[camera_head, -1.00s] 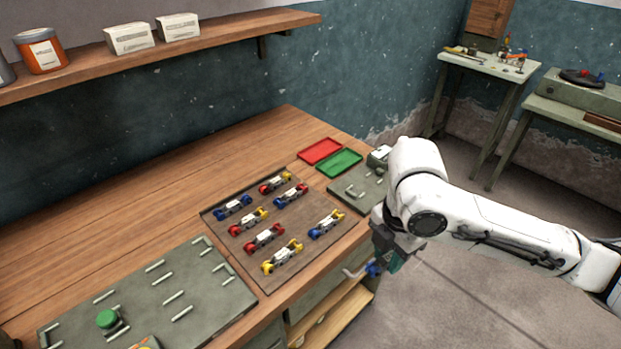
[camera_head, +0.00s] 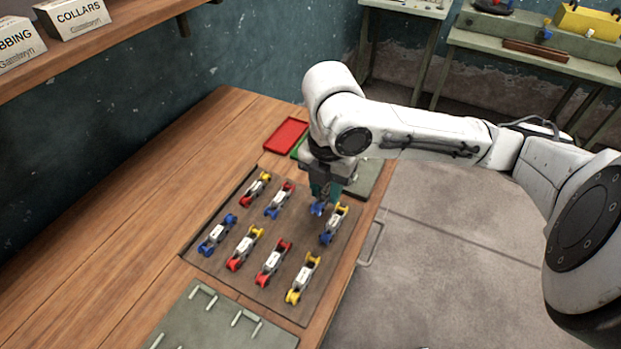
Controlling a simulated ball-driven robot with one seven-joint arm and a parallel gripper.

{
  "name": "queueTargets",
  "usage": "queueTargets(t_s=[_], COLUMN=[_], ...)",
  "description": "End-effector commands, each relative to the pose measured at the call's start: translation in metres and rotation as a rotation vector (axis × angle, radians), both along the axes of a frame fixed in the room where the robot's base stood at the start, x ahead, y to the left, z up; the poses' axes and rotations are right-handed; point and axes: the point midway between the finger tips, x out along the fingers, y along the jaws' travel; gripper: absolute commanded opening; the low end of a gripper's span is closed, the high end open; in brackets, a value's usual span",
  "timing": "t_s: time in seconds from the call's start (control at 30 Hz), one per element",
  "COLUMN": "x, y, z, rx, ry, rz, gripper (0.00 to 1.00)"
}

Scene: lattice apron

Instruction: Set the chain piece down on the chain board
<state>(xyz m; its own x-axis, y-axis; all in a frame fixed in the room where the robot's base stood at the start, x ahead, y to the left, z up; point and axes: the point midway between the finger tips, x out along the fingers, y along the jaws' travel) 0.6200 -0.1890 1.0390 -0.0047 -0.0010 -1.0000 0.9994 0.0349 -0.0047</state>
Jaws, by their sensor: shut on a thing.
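My gripper (camera_head: 322,194) points down over the right part of a brown board, which I take to be the chain board (camera_head: 196,245). It is shut on a chain piece (camera_head: 317,209), of which only a blue end shows; the jaws hide the rest. I cannot tell whether this piece touches the board. Just beside it lies a piece with a yellow and a blue end (camera_head: 334,224). Several other pieces with white middles and coloured ends lie on the board, among them an all-blue-ended one (camera_head: 217,234) and a yellow-ended one (camera_head: 302,278).
A red tray (camera_head: 287,135) lies behind the board, with a green tray (camera_head: 299,149) partly hidden by my arm. A grey-green pegged plate (camera_head: 215,330) lies in front. The wooden bench (camera_head: 150,240) is clear to the left. A shelf (camera_head: 100,50) hangs above.

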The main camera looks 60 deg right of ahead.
Motion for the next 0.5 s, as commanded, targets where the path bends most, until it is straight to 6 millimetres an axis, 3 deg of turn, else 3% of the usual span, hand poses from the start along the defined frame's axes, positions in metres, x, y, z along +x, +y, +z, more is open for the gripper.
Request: queueTargets(t_s=[0.5], x=[0.026], y=[0.001], z=[-0.034], rx=[0.000], ry=[0.000], rz=[0.000], gripper=[0.00])
